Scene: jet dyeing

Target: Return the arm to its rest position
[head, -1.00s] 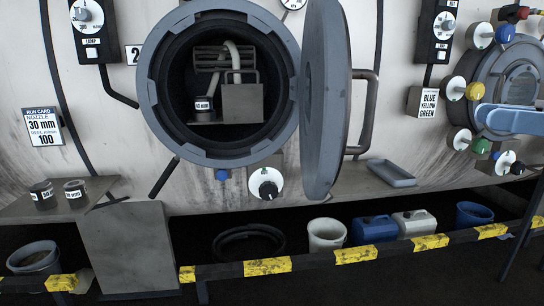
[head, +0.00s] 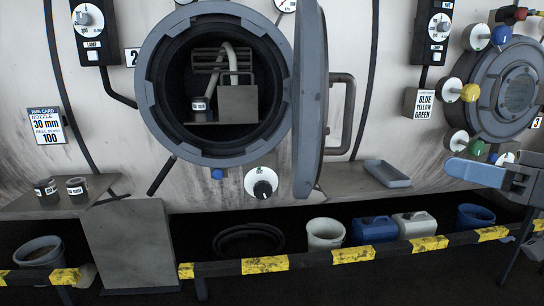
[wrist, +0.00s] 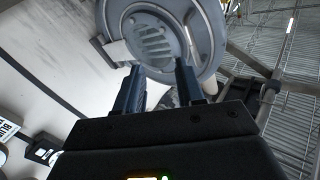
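My gripper (wrist: 157,70) shows in the wrist view with its two dark blue fingers apart and nothing between them. A blue and grey part of my arm (head: 480,173) reaches in from the right edge of the head view, below that window.
The round port (head: 147,85) stands open, its door (head: 309,110) swung out almost edge-on with a handle (head: 341,115). A small tray (head: 387,174) lies on the ledge. Buckets and canisters stand below, behind a yellow-black rail (head: 353,256). Two labelled nozzles (head: 46,188) sit on the left shelf.

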